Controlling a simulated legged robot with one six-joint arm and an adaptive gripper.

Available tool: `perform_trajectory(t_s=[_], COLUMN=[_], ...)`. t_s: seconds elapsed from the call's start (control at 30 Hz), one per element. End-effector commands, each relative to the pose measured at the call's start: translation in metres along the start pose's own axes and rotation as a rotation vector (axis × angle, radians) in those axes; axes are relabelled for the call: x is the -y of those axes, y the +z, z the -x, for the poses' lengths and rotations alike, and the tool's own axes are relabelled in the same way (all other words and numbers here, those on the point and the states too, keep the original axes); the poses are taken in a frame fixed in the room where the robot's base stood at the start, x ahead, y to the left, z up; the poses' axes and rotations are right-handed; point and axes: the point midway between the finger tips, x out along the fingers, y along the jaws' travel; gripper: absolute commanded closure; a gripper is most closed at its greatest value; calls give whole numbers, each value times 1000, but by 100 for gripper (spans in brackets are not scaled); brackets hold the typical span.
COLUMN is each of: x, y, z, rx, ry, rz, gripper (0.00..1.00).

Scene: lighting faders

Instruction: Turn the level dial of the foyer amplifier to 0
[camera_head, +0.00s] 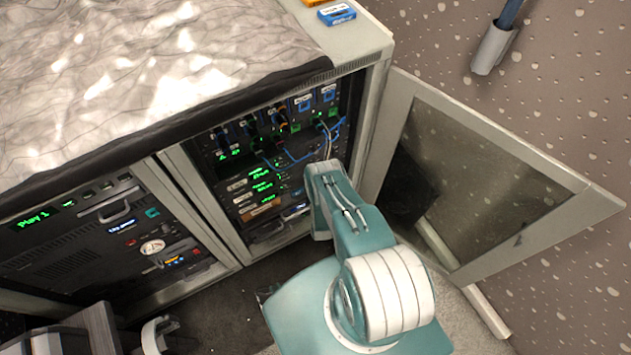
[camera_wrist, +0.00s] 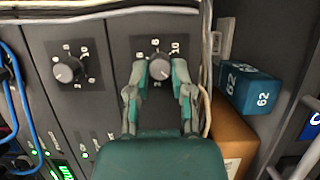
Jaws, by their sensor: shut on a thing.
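In the wrist view two grey round dials sit on dark panels with white numbers around them. My gripper (camera_wrist: 160,78) is shut on the right dial (camera_wrist: 159,68), with one finger on each side of it. A 10 shows at the upper right of this dial; its pointer is too small to read. The left dial (camera_wrist: 66,71) stands free, apart from my fingers. No label readable here tells which dial belongs to the foyer amplifier. In the head view my arm reaches into the open rack (camera_head: 178,170), and my gripper is hidden there.
A blue box (camera_wrist: 252,88) marked 62 and an orange-brown box (camera_wrist: 232,135) stand close right of the held dial. Pale cables (camera_wrist: 206,50) hang beside it, and blue cables (camera_wrist: 18,90) at far left. The rack's glass door (camera_head: 470,185) stands open to the right.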

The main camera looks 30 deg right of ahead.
Motion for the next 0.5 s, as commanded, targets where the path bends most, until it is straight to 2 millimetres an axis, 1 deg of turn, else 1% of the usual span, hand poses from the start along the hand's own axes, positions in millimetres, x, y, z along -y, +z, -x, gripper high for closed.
perform_trajectory(t_s=[0.03, 0.1, 0.13, 0.2, 0.5], x=[3, 3, 3, 3, 1], y=[-3, -3, -3, -3, -1], z=[2, 2, 2, 2, 1], rx=[-11, -11, -12, -10, -4], ry=[-10, -11, -11, -10, -5], rz=[0, 0, 0, 0, -1], gripper=[100, 100, 62, 37, 37])
